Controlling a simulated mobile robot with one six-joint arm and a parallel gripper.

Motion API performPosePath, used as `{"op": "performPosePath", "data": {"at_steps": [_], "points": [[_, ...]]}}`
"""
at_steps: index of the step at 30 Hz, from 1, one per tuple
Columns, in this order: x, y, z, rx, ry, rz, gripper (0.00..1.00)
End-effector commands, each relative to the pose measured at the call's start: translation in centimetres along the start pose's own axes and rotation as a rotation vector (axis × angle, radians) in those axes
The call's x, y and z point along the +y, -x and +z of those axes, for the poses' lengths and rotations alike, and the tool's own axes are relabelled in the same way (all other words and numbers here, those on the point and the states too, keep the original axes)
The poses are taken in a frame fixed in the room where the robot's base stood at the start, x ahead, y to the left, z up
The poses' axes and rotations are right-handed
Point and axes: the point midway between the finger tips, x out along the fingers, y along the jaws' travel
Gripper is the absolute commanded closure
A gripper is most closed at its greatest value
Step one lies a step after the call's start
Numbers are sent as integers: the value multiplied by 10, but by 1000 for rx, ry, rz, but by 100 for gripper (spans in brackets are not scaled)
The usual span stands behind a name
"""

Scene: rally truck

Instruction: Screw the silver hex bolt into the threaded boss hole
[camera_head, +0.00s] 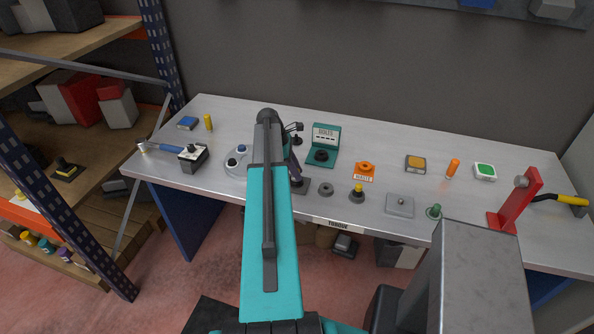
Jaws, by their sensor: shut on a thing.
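My teal and dark grey arm reaches up the middle of the camera_head view and covers part of the table. My gripper (295,171) shows only as a dark, narrow shape just right of the arm, low over the front half of the table. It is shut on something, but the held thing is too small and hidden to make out. I cannot pick out the silver hex bolt. A dark block (300,186) sits right under the gripper; whether it has the threaded boss hole I cannot tell. A grey ring-shaped part (325,189) lies just right of it.
A black box (193,159) and a hammer (160,147) are left. Shelving (75,165) stands far left.

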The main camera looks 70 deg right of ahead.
Motion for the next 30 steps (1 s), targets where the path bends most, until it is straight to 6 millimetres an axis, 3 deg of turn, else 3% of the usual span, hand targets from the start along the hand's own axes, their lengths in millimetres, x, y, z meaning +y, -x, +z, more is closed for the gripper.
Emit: {"op": "performPosePath", "data": {"at_steps": [14,15,18,30], "points": [[0,0,-1,2,-59,-25,88],[0,0,-1,1,-61,-25,70],[0,0,-1,1,-60,-25,54],[0,2,0,1,-59,-24,54]]}}
